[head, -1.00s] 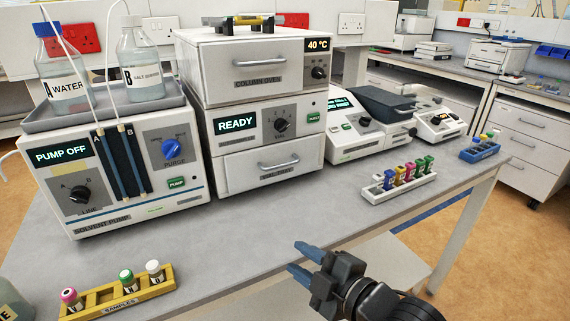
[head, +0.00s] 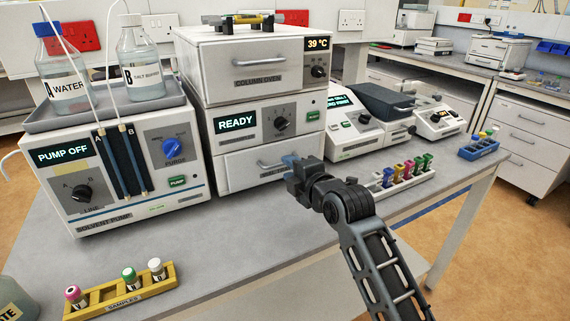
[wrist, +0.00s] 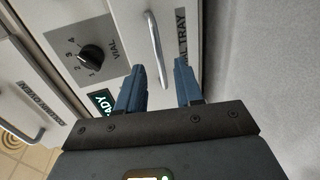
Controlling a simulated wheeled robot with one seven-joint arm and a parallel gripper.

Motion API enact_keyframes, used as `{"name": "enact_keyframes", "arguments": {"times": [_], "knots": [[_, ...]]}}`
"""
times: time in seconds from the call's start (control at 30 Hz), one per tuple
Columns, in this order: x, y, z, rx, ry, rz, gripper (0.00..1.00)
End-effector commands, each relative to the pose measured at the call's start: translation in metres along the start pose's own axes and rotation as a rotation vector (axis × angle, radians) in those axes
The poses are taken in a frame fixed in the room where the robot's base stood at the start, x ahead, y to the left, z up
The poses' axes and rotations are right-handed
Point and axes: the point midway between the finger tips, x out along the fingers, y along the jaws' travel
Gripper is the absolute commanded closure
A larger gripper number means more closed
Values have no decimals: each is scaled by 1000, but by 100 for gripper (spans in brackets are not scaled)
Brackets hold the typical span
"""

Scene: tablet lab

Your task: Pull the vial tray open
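The vial tray (head: 240,172) is the white bottom drawer of the instrument stack and looks shut. Its silver bar handle (head: 277,163) is partly hidden behind my gripper. In the wrist view, the handle (wrist: 156,48) runs up the picture, next to the tray's label (wrist: 183,38). My gripper (head: 289,161) is in front of the handle's right end. In the wrist view, my gripper (wrist: 159,66) is open, its blue fingers on either side of the handle's lower end in the picture. I cannot tell whether they reach around the bar or touch it.
The column oven (head: 250,85) and a READY unit (head: 237,124) sit above the tray. The solvent pump (head: 110,175) stands left. A white vial rack (head: 405,182) is right of my gripper. A yellow sample rack (head: 110,302) is at the front left. Bench between is clear.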

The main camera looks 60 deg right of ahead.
Motion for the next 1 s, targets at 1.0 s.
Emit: {"name": "enact_keyframes", "arguments": {"times": [1.0], "knots": [[34, 0, 0, 0, 0, 0, 100]]}}
